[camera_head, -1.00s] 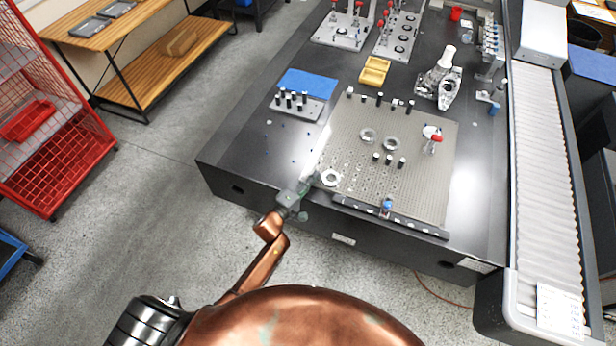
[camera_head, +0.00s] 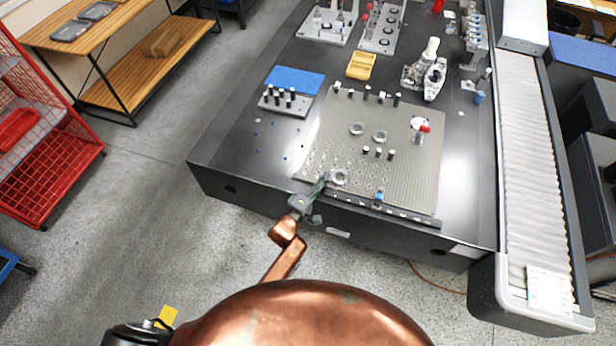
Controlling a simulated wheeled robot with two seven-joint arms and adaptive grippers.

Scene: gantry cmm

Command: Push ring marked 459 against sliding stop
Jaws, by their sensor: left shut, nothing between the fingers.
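A silver ring (camera_head: 339,177) lies flat near the front left of the perforated plate (camera_head: 400,180), close behind the dark rail (camera_head: 400,210). My left gripper (camera_head: 322,184) is shut and empty, its tip at the ring's left side, seemingly touching it. A small blue-topped piece (camera_head: 379,197), which looks like the sliding stop, sits on the rail to the right of the ring, with a gap between them. Two more rings, one (camera_head: 357,129) and another (camera_head: 379,136), lie farther back on the plate. No ring's marking is legible. My right gripper is out of view.
Several dark pins (camera_head: 378,153) stand behind the stop. A red-handled clamp (camera_head: 420,130) is at the plate's right. A pin block (camera_head: 286,101) and blue mat (camera_head: 295,79) lie back left. A roller conveyor (camera_head: 530,150) runs along the right.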

